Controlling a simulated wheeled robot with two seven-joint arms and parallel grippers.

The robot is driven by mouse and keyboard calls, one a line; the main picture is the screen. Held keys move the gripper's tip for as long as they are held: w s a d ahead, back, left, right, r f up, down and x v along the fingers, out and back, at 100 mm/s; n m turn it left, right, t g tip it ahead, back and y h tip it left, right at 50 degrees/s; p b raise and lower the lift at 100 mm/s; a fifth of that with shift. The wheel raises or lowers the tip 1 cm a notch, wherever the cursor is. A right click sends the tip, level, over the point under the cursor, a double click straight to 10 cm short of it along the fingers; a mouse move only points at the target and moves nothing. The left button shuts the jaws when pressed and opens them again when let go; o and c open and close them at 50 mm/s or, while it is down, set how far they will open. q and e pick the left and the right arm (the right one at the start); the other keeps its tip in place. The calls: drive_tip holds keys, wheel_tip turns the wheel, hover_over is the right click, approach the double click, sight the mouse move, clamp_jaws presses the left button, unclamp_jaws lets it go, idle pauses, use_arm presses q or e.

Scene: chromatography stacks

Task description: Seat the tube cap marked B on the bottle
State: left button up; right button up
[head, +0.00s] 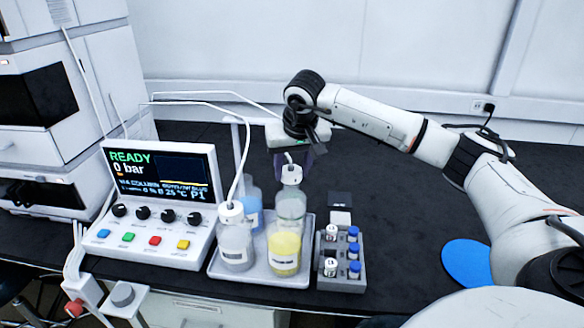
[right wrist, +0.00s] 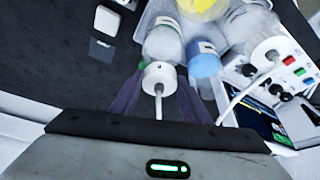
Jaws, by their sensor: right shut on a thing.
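My right gripper (head: 296,152) is shut on a white tube cap (head: 291,174) with a thin tube rising from it. In the right wrist view the gripper (right wrist: 158,95) has dark purple fingers on both sides of the cap (right wrist: 160,77). The cap is over the mouth of a clear bottle (head: 290,206) with pale greenish liquid, at the back right of the tray. The bottle also shows in the right wrist view (right wrist: 163,43). I cannot tell whether the cap is fully seated or only resting there. No letter B is legible. My left gripper is out of view.
The grey tray (head: 262,277) also holds a capped clear bottle (head: 236,248), a yellow one (head: 284,250) and a blue one (head: 251,212). A vial rack (head: 342,284) stands right. A control box (head: 162,205) stands left. A blue disc (head: 467,263) lies right.

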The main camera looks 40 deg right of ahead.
drive_tip(key=shift+f, duration=0.2)
drive_tip(key=shift+f+b, duration=0.5)
drive_tip(key=shift+f, duration=0.3)
drive_tip(key=shift+f, duration=0.15)
drive_tip(key=shift+f, duration=0.25)
drive_tip(key=o, duration=1.6)
drive_tip(key=shift+c, duration=0.2)
